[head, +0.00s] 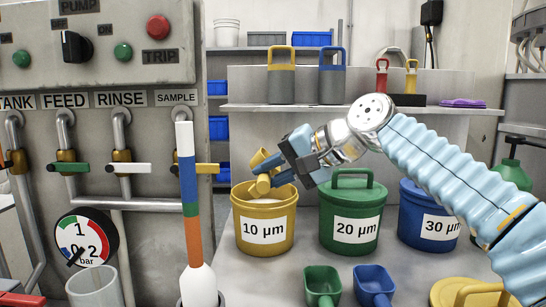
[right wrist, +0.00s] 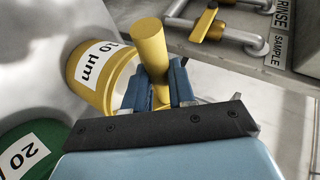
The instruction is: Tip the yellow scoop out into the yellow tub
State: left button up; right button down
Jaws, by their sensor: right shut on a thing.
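The yellow scoop (head: 261,159) is held tilted just above the open mouth of the yellow tub (head: 264,228). My right gripper (head: 274,174) is shut on it; in the right wrist view its round yellow handle (right wrist: 151,48) stands between the blue fingers (right wrist: 166,88). I cannot tell whether anything is in the scoop. The yellow tub, labelled 10 µm, stands upright without its lid, with pale material showing inside; it also shows in the right wrist view (right wrist: 93,70). My left gripper is not in view.
A lidded green tub (head: 351,218) and a blue tub (head: 415,218) stand to the right. Green (head: 322,285) and blue (head: 374,283) scoops and a yellow lid (head: 468,292) lie in front.

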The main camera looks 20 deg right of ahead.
aim_at(263, 157)
jog(key=g+h+p, duration=0.1)
jog(key=p, duration=0.1)
jog(key=r+n+h+p, duration=0.1)
jog(key=p, duration=0.2)
jog(key=shift+w+a+r+g+h, duration=0.15)
jog(key=shift+a+g+h, duration=0.1)
jog(key=shift+g+h, duration=0.15)
jog(key=shift+w+a+r+g+h, duration=0.1)
jog(key=shift+g+h, duration=0.2)
jog(key=shift+h, duration=0.2)
jog(key=shift+w+a+r+n+g+h, duration=0.15)
jog(key=shift+r+g+h, duration=0.1)
jog(key=shift+r+h, duration=0.15)
jog(key=shift+a+r+n+g+h, duration=0.15)
jog(key=shift+r+g+h, duration=0.1)
jog(key=shift+r+h, duration=0.15)
jog(key=shift+r+g+h, duration=0.5)
jog(key=shift+r+h, duration=0.45)
jog(key=shift+h, duration=0.05)
